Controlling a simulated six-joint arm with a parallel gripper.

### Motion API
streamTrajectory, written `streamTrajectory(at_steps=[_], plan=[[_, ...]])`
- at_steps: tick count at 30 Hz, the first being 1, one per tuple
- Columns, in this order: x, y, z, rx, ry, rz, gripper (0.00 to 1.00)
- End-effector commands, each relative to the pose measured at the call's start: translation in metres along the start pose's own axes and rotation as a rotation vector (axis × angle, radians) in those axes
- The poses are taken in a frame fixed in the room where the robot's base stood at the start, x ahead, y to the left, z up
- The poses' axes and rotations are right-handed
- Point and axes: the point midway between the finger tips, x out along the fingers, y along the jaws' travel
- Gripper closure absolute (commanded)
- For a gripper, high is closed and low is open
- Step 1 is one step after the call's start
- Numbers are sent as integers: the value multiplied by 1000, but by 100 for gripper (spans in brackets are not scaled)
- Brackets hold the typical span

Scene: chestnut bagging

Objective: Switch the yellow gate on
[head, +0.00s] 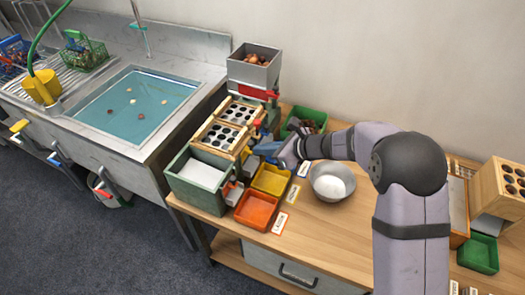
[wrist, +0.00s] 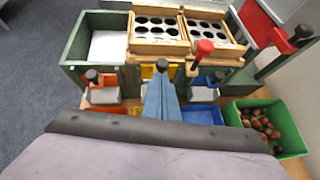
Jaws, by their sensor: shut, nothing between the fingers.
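My gripper (head: 262,148) is shut and empty, pointing at the sorting stand's front. The yellow tray (head: 271,180) looks empty in the head view.
Wooden hole racks (wrist: 155,47) top the green stand (head: 200,200). A red-knobbed lever (wrist: 204,48) rises near the racks. A green bin (wrist: 290,115) of chestnuts sits right of the gates. A metal bowl (head: 332,182) stands on the table below my arm. The sink (head: 130,105) is left.

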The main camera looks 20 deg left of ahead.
Motion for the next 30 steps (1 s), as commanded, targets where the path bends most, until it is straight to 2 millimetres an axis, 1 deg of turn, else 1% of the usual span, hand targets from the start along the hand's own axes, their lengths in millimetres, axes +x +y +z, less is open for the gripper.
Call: streamTrajectory(at_steps=[1, 8, 13, 17, 23, 25, 30], plan=[[-1, 0, 4, -1, -7, 0, 100], [0, -1, 4, -2, -9, -1, 100], [0, -1, 0, -2, -10, -1, 100], [-2, -1, -13, 1, -7, -1, 100], [-7, -1, -44, 3, -4, -2, 100], [-25, -2, -38, -1, -7, -5, 100], [-60, -2, -39, -1, -5, -4, 100]])
